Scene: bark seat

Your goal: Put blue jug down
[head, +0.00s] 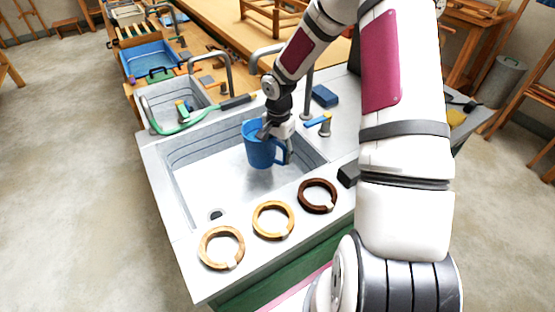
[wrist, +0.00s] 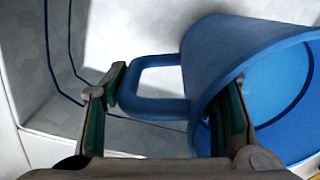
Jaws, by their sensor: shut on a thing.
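The blue jug (head: 260,147) hangs from my gripper (head: 272,130) over the right part of the large sink basin (head: 205,189). In the head view its handle points right. I cannot tell for sure whether its base touches the basin floor. In the wrist view the jug (wrist: 235,55) is large at the right, its open mouth toward the camera. My gripper (wrist: 170,115) has one finger inside the mouth and the other outside by the handle (wrist: 150,103), so it is shut on the jug's wall and handle side. The far finger's tip is partly hidden by the rim.
Three wooden rings, light brown (head: 222,247), tan (head: 273,220) and dark (head: 317,196), lie on the front counter edge. A smaller sink (head: 178,103) with a green brush-like item is behind left. Taps and a blue block (head: 325,96) stand behind. The basin's left floor is clear.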

